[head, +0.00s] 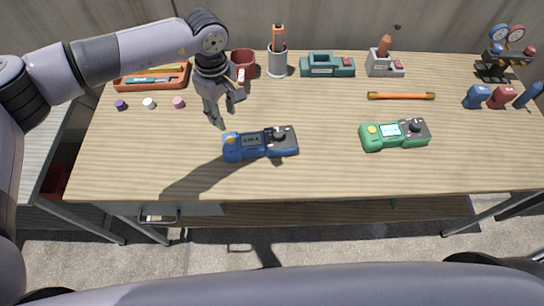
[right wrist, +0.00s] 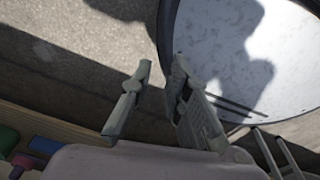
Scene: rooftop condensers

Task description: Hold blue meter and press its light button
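The blue meter (head: 261,144) lies on the wooden table, with a yellow patch at its left end, a small display and a dark dial at its right end. My left gripper (head: 228,112) is in the head view, pointing down just behind and left of the meter. Its fingers are apart with nothing between them, and it does not appear to touch the meter. My right gripper (right wrist: 160,66) shows in the right wrist view with its fingers apart and empty, away from the meter. I cannot make out which control is the light button.
A similar green meter (head: 394,134) lies to the right. An orange tool tray (head: 152,77), red cup (head: 243,64), grey holder (head: 277,64) and green case (head: 327,66) stand along the back. An orange rod (head: 401,96) lies at right. The table's front strip is clear.

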